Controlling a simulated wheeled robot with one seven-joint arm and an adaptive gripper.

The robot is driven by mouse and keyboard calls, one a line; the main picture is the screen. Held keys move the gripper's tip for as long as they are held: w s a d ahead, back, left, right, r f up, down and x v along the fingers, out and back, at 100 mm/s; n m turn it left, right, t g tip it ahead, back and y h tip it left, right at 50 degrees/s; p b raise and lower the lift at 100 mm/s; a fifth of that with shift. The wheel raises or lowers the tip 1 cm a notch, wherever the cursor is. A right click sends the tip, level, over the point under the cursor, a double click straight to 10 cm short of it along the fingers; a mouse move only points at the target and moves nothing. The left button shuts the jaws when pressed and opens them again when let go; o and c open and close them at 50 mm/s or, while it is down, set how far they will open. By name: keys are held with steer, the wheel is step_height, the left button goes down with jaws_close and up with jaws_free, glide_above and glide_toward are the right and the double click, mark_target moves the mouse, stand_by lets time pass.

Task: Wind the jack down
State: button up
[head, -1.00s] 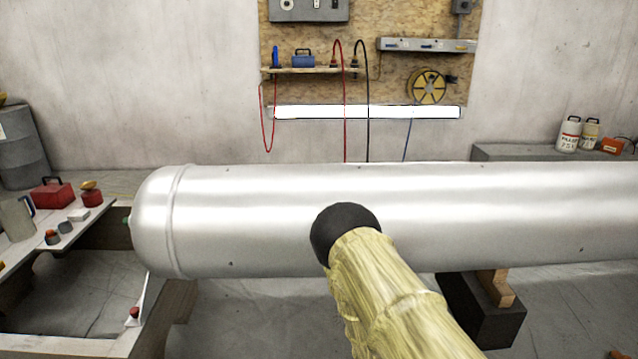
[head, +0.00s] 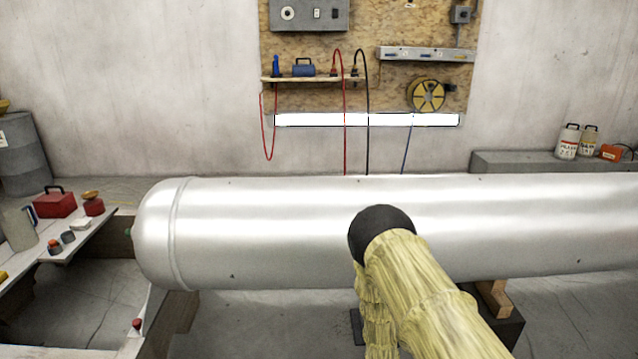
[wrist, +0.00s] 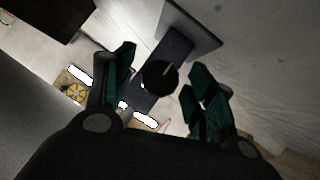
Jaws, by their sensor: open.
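A dark round knob (wrist: 160,77) shows in the wrist view, in front of a dark grey upright (wrist: 165,52) with a flat plate (wrist: 188,22) at its end; it looks like part of the jack. My gripper (wrist: 162,62) is open, with its green-padded fingers on either side of the knob. I cannot tell whether they touch it. In the head view my gripper is hidden behind my yellow-sleeved arm and the tank. A large silver tank (head: 280,225) lies level across the head view. A small dark piece (head: 356,326) shows below it beside my arm; I cannot tell what it is.
A black block (head: 508,328) with a wooden piece (head: 493,297) stands under the tank's right part. A bench (head: 75,243) with a red toolbox (head: 54,203) is at the left. A grey ledge (head: 505,162) with bottles stands at the back right. Open floor shows at lower left.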

steer(key=m+y, duration=0.6)
steer(key=y, duration=0.1)
steer(key=shift+d, duration=0.35)
stand_by(0.7)
steer(key=c, duration=0.9)
steer(key=n+h+p, duration=0.1)
steer(key=n+h, duration=0.1)
steer(key=h, duration=0.1)
steer(key=n+h+p, duration=0.1)
steer(key=n+h, duration=0.2)
steer(key=a+n+h+p, duration=0.1)
steer(key=n+h, duration=0.1)
steer(key=shift+n+t+h, duration=0.3)
steer(key=shift+h, duration=0.1)
stand_by(0.5)
